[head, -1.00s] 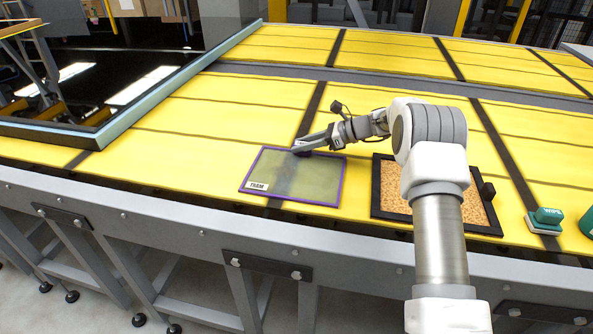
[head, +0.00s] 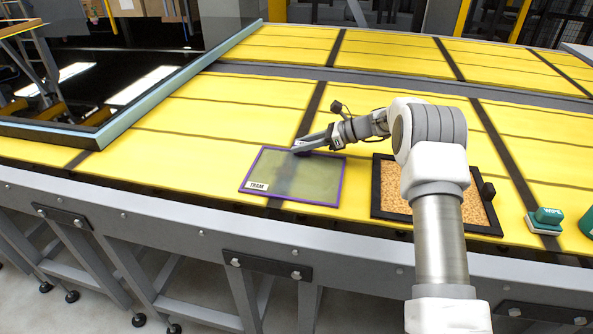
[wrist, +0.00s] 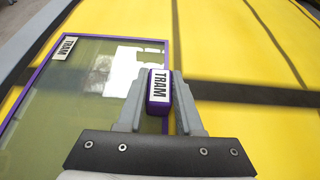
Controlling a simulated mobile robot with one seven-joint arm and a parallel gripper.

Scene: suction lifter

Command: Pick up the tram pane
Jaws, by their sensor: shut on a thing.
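The tram pane (head: 297,182) is a clear greenish sheet with a purple rim and a white TRAM label at its near left corner. It lies on the yellow table in the head view and fills the left of the wrist view (wrist: 85,95). At its rim is a purple block with a TRAM label (wrist: 159,88). My gripper (head: 299,148) is at the pane's far edge. In the wrist view my gripper (wrist: 160,100) is shut on the purple block, one finger on each side. Whether the pane is off the table I cannot tell.
A black-framed tan cork-like board (head: 398,187) lies to the right of the pane, partly behind my arm. A green WIPE block (head: 547,216) sits farther right. The yellow table (head: 240,90) behind the pane is clear.

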